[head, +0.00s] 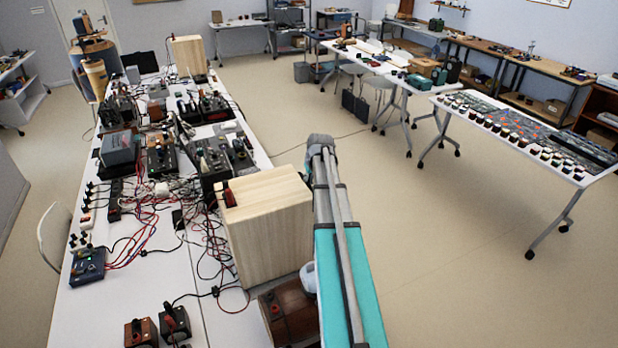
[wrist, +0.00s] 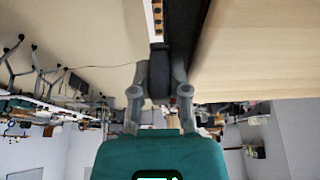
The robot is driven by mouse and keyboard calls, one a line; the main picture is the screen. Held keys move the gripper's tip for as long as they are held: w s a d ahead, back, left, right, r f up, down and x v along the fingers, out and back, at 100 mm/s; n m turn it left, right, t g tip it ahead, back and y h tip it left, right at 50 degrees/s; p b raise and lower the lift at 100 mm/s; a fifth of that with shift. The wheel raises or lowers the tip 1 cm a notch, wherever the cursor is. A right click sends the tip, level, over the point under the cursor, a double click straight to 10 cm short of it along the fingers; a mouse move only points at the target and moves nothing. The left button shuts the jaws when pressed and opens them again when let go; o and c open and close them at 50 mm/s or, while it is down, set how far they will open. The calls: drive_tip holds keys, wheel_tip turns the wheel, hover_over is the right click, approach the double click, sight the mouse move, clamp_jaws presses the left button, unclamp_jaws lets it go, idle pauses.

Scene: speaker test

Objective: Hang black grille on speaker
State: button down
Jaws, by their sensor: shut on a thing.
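The wooden speaker (head: 268,225) stands upright on the near right edge of the long white table. In the wrist view, a large pale wooden surface (wrist: 260,50), likely the speaker, fills the upper right. My gripper (wrist: 160,68) is shut on a dark flat panel, which I take for the black grille (wrist: 186,28). The panel runs up from the fingers, seen nearly edge-on beside the wooden surface. I cannot tell whether they touch. My arm covers part of the area right of the speaker in the head view. The grille and fingertips cannot be made out there.
The long table (head: 230,318) carries tangled cables and several test devices (head: 118,150). A second pale wooden box (head: 188,56) stands farther back. A dark wooden box (head: 288,312) sits just in front of the speaker. The floor (head: 440,260) on the right is open.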

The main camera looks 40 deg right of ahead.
drive_tip(key=shift+f+b, duration=0.5)
drive_tip(key=shift+f, duration=0.05)
idle(0.9)
drive_tip(key=c, duration=0.5)
unclamp_jaws()
drive_tip(key=shift+c, duration=0.2)
drive_tip(key=shift+r, duration=0.1)
